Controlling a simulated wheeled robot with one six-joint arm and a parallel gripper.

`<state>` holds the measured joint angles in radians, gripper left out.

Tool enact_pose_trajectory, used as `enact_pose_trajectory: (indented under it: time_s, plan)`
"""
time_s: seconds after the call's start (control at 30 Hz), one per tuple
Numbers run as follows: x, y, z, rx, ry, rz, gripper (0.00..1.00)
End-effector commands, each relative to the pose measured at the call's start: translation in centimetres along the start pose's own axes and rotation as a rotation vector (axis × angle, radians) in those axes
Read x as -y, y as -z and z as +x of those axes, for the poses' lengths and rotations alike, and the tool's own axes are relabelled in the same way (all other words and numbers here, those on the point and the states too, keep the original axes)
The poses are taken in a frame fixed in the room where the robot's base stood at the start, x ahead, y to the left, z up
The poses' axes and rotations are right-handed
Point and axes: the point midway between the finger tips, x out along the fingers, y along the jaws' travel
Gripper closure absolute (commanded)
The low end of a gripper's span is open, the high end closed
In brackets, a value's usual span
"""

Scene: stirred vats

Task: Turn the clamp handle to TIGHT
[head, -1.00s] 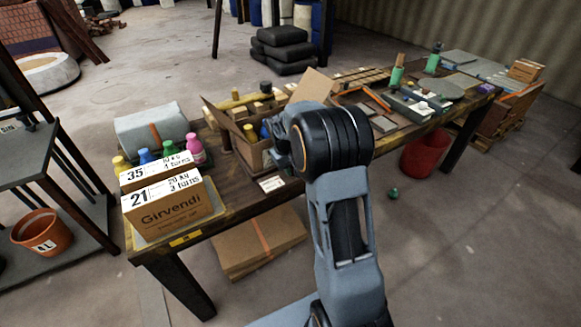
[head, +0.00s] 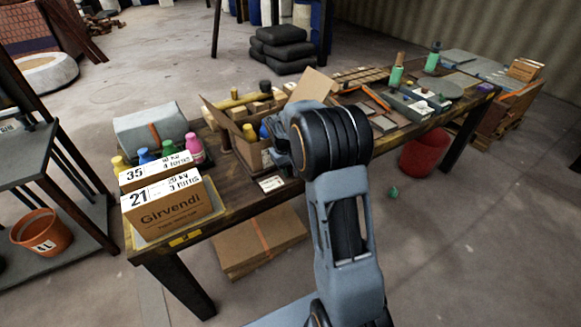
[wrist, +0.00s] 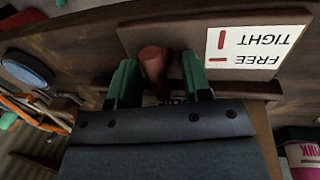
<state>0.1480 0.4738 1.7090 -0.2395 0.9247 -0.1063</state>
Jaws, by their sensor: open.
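In the wrist view, the red-brown clamp handle (wrist: 152,62) stands between the two green fingers of my gripper (wrist: 158,82). A white label (wrist: 257,47) on the board appears upside down, with TIGHT beside an upright red bar and FREE beside a level red bar. The handle's foot is hidden by my gripper. In the head view, my arm hides my gripper and the handle.
The long wooden workbench (head: 238,207) holds an open carton (head: 235,128), coloured bottles (head: 195,147) and a Girvendi box (head: 168,208) left of my arm. Trays and tools lie to the right.

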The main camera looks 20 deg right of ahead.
Motion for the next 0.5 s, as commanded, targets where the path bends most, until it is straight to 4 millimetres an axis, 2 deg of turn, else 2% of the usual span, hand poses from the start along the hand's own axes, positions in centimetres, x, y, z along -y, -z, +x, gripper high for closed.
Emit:
enact_pose_trajectory:
  time_s: [0.17, 0.5]
  plan:
    - [-0.1, 0.1, -1.9, -0.005, -0.001, 0.0, 0.55]
    - [-0.1, 0.1, -8.8, -0.005, -0.001, 0.001, 0.55]
